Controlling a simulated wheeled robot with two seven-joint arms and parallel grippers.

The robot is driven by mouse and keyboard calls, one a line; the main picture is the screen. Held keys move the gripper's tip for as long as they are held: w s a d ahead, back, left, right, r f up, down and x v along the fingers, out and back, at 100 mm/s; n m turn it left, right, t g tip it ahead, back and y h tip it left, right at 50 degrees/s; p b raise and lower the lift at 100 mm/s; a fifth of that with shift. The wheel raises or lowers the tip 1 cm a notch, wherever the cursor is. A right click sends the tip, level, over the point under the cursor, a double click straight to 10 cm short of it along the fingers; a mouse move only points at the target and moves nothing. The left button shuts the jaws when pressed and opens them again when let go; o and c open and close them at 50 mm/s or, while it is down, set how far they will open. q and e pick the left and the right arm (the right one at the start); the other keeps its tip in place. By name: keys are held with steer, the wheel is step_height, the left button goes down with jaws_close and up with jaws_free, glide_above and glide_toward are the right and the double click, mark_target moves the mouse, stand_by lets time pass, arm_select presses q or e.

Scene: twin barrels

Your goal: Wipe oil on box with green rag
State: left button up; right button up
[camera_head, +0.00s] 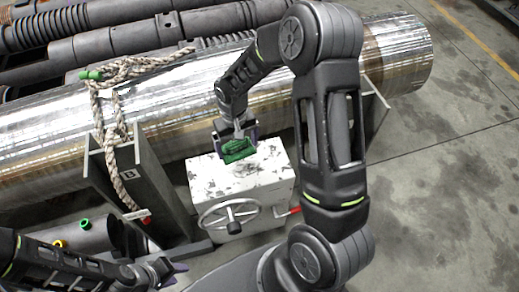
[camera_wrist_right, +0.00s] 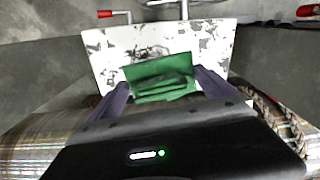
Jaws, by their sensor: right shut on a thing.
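The white box (camera_head: 262,178) stands in front of the large pipe, with dark patches and smudges across its top; which are oil and which are worn paint I cannot tell. In the right wrist view the box top (camera_wrist_right: 205,42) shows a dark smear just beyond the rag. My right gripper (camera_head: 238,148) is shut on the green rag (camera_head: 237,154), over the back part of the box top. The rag (camera_wrist_right: 160,75) hangs folded between the fingers; whether it touches the box is unclear. My left gripper (camera_head: 172,274) is low at the left, empty, its fingers apart.
The box has a handwheel (camera_head: 229,214) and a red-handled lever (camera_head: 291,211) on its front. A large shiny pipe (camera_head: 170,105) with a rope (camera_head: 97,112) lies behind, on a dark stand (camera_head: 160,180). Concrete floor (camera_head: 440,190) is clear at right.

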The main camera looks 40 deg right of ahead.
arm_select(q)
step_height(320, 180, down, 3)
steer(key=shift+f+b, duration=0.1)
steer(key=shift+b, duration=0.8)
arm_select(e)
steer(key=s+d+f+m, duration=0.1)
steer(key=s+d+f, duration=0.1)
steer(key=d, duration=0.4)
steer(key=shift+s+d+f+m, duration=0.2)
steer(key=shift+d+f+m, duration=0.2)
steer(key=shift+f, duration=0.15)
steer(key=shift+f, duration=0.1)
